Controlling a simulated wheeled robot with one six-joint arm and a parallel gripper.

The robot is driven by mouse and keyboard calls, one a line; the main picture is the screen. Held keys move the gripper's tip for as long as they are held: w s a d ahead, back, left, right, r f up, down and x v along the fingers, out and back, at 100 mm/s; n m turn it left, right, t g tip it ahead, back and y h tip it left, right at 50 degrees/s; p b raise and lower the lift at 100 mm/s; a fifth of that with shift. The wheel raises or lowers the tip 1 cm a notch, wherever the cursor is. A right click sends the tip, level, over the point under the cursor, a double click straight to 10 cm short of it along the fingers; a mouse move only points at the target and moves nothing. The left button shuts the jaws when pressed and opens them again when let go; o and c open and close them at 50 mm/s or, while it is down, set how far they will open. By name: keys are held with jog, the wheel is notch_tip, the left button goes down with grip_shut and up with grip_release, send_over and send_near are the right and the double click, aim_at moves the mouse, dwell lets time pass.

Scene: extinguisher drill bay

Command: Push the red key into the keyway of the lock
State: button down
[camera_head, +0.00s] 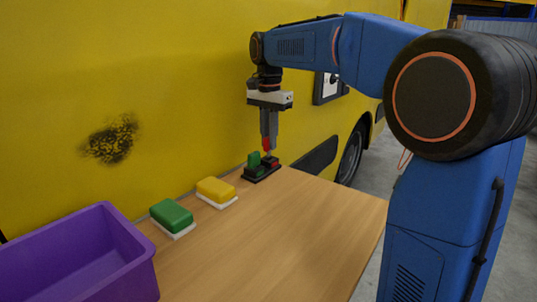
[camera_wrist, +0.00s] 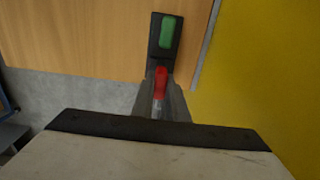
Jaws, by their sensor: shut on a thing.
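My gripper (camera_head: 268,147) points straight down above the far end of the table and is shut on the red key (camera_head: 266,145). In the wrist view the red key (camera_wrist: 161,82) sits between the fingers. Below it is a dark base (camera_head: 262,176) with an upright green piece (camera_head: 254,160) on its left and a small dark block with some red on its right. This seems to be the lock; the green piece also shows in the wrist view (camera_wrist: 167,31). The keyway is hidden. I cannot tell whether the key's lower end touches the block.
A green block (camera_head: 171,214) and a yellow block (camera_head: 216,190) with white undersides lie along the table's wall side. A purple bin (camera_head: 105,250) stands at the front left. A yellow vehicle side (camera_head: 180,90) rises close behind. The table's (camera_head: 290,230) middle and right are clear.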

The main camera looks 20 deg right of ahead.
jog(key=shift+r, duration=0.25)
jog(key=shift+r, duration=1.9)
jog(key=shift+s, duration=0.1)
